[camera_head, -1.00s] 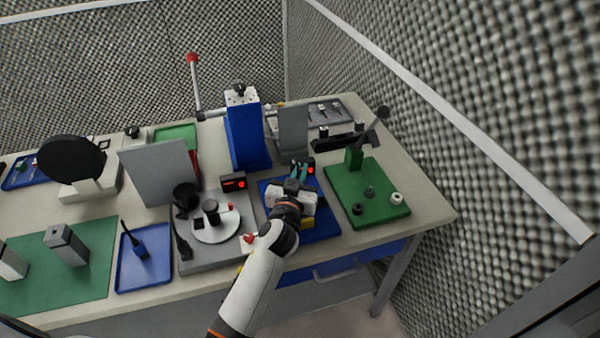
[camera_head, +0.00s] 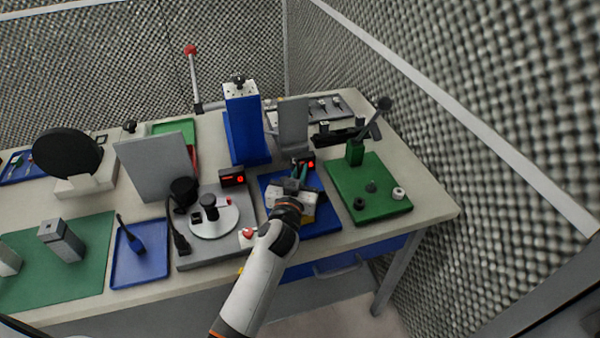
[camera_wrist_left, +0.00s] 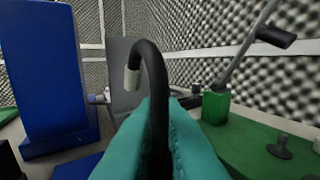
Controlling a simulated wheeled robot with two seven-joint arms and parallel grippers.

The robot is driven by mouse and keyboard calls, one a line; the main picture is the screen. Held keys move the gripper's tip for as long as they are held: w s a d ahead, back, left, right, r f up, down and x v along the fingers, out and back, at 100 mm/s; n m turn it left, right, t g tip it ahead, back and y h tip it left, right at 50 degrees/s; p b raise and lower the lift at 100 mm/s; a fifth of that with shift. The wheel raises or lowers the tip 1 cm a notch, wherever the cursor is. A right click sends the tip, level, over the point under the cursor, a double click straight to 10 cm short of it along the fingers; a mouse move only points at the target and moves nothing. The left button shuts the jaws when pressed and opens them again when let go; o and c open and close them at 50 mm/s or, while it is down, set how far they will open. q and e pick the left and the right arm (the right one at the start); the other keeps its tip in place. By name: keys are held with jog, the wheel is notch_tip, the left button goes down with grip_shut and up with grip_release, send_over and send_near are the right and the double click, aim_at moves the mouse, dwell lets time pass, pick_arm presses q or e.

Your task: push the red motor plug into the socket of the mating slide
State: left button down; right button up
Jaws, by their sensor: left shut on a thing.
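My left gripper (camera_head: 300,171) reaches over the blue mat (camera_head: 325,226); its teal fingers are close together. In the left wrist view the teal fingers (camera_wrist_left: 160,140) are shut on a black cable (camera_wrist_left: 159,95). My right gripper is not in view.
A tall blue column (camera_head: 246,138) and a grey panel (camera_head: 293,124) stand farther back. A green plate (camera_head: 385,198) with knobs lies to the right, a grey turntable fixture (camera_head: 190,258) to the left.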

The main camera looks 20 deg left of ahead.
pick_arm(q)
jog(key=shift+f, duration=0.3)
jog(key=c, duration=1.5)
grip_release()
jog(key=shift+o, duration=0.2)
jog(key=s+b, duration=0.1)
jog(key=s, duration=0.6)
jog(key=s+b, duration=0.1)
jog(key=s, duration=0.3)
jog(key=shift+d+b, duration=0.3)
jog(key=shift+d, duration=0.1)
jog(key=shift+s, duration=0.5)
